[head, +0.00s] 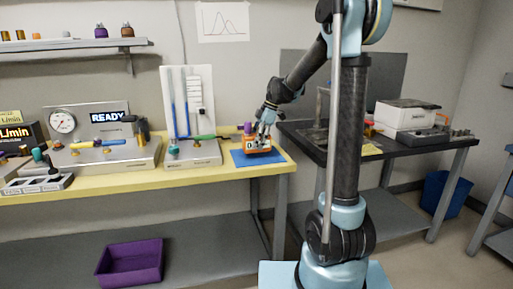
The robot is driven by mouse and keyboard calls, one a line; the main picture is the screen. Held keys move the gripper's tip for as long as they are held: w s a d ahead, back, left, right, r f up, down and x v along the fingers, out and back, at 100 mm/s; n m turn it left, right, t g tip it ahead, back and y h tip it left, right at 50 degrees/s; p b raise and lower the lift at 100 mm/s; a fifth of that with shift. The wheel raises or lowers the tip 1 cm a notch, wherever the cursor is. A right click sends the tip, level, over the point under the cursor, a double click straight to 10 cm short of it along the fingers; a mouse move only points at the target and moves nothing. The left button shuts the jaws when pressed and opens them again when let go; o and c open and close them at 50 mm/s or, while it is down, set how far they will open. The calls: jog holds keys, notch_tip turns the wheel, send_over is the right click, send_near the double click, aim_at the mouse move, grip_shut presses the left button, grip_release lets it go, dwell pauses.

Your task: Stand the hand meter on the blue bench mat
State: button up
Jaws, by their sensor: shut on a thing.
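The hand meter (257,144) is a small orange box with a pale display on its front face. It is at the blue bench mat (241,161), over the mat's right part near the right end of the yellow bench. My gripper (265,132) is above the meter and shut on its upper part. The meter looks about upright. I cannot tell whether its base touches the mat or is a little above it. The mat lies flat, and its left part and front edge are bare.
A purple-topped object (247,128) stands close behind the meter. A panel with blue tubes (188,110) and a gauge unit (88,137) stand to the left. A dark table (435,144) is at the right, beyond a narrow gap. A purple bin (131,262) sits below.

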notch_tip(320, 180, down, 2)
jog(key=shift+f, duration=0.1)
jog(key=o, duration=1.4)
jog(key=shift+c, duration=0.2)
